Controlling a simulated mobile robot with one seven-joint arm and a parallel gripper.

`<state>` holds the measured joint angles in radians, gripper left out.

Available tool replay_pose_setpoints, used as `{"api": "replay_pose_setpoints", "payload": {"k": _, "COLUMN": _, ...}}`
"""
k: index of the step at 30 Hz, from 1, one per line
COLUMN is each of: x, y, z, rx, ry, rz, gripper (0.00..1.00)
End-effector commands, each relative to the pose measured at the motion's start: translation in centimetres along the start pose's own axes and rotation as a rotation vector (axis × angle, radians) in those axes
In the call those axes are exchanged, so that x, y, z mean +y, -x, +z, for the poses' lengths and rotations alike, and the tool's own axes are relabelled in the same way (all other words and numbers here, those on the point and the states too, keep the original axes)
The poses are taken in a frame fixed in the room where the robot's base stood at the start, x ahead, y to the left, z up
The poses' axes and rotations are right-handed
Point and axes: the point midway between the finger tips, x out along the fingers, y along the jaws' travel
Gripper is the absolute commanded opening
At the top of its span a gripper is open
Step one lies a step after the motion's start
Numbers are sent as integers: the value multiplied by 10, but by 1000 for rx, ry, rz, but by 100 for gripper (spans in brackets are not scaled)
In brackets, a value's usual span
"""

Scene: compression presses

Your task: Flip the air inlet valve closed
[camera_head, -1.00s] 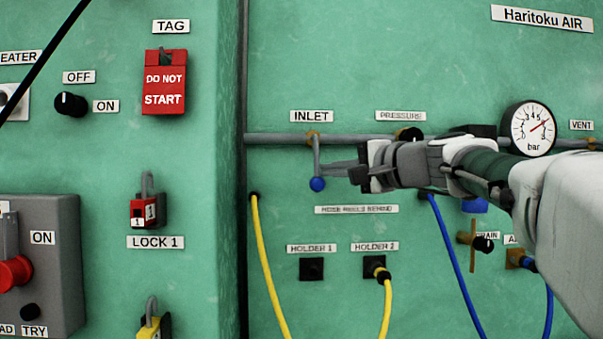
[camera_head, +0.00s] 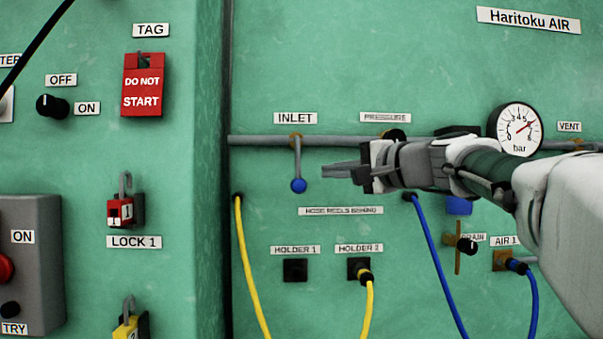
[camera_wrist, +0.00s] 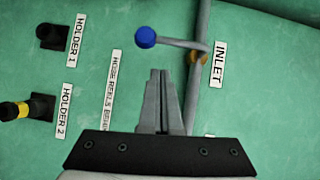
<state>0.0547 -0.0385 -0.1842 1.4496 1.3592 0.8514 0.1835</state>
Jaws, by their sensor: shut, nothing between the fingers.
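The air inlet valve is a grey lever with a blue ball knob (camera_head: 299,186), under the INLET label (camera_head: 295,118) on the grey pipe. In the head view the lever hangs straight down, across the pipe's line. My gripper (camera_head: 323,171) is shut and empty, its fingertips pointing left, a little right of the lever and apart from it. In the wrist view the blue knob (camera_wrist: 145,38) and lever lie beyond the closed fingertips (camera_wrist: 159,72), with a gap between. The valve's pivot on the pipe also shows there.
The pressure gauge (camera_head: 519,130) is at the upper right, partly beside my arm. A yellow hose (camera_head: 247,260) and a blue hose (camera_head: 435,250) hang below the pipe. HOLDER 1 (camera_head: 295,271) and HOLDER 2 are under the gripper. A panel edge stands left of the valve.

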Motion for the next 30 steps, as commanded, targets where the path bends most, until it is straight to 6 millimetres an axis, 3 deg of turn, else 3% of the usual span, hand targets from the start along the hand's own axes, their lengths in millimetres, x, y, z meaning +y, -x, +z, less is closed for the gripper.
{"api": "replay_pose_setpoints", "payload": {"k": 6, "x": 0, "y": 51, "z": 0, "rx": 3, "ry": -1, "rz": -2, "gripper": 0}}
{"api": "replay_pose_setpoints", "payload": {"k": 12, "x": 1, "y": 86, "z": 0, "rx": 2, "ry": 0, "rz": -1, "gripper": 0}}
{"api": "replay_pose_setpoints", "payload": {"k": 18, "x": 2, "y": 100, "z": 0, "rx": 1, "ry": 0, "rz": -1, "gripper": 0}}
{"api": "replay_pose_setpoints", "payload": {"k": 30, "x": 2, "y": 100, "z": 0, "rx": 1, "ry": 0, "rz": -1, "gripper": 0}}
